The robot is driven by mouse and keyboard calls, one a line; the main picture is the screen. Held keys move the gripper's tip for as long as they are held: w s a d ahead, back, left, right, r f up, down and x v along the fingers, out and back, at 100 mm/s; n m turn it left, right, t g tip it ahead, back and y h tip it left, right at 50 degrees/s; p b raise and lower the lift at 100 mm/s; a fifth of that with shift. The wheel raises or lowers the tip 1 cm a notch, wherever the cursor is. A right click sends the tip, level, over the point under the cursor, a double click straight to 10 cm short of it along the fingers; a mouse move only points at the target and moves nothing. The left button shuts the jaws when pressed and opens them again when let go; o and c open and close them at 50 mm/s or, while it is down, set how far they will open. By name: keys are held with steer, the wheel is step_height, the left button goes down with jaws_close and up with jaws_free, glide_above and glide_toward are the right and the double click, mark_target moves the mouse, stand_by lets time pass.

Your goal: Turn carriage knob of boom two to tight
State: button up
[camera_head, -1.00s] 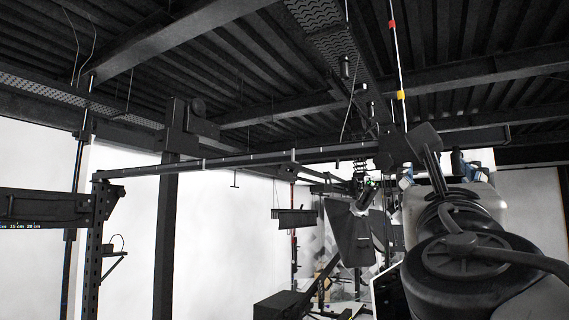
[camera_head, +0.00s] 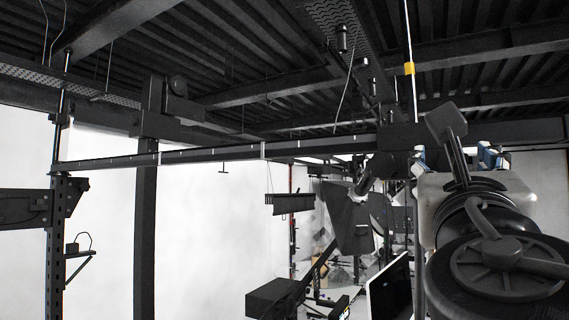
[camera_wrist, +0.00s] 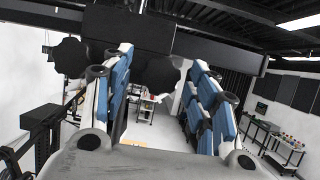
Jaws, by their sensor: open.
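My gripper (camera_wrist: 160,62) is open, with one blue-and-white finger on each side of the wrist view. A dark lobed knob (camera_wrist: 158,74) shows between the fingers, under a black carriage block (camera_wrist: 130,28). I cannot tell whether the fingers touch the knob. Another dark lobed knob (camera_wrist: 70,57) is left of the left finger. In the head view, the long black boom (camera_head: 210,154) runs across to the carriage block (camera_head: 395,137). My gripper (camera_head: 455,158) is just beyond and right of that block, partly hidden by my arm. The knob is hidden there.
A dark flat panel (camera_head: 349,218) hangs below the boom, left of my arm. A black upright post (camera_head: 146,220) stands at left. Ceiling beams (camera_head: 290,84) run overhead. In the wrist view, carts (camera_wrist: 283,147) stand at lower right.

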steer(key=shift+s, duration=0.15)
steer(key=shift+c, duration=0.5)
steer(key=c, duration=1)
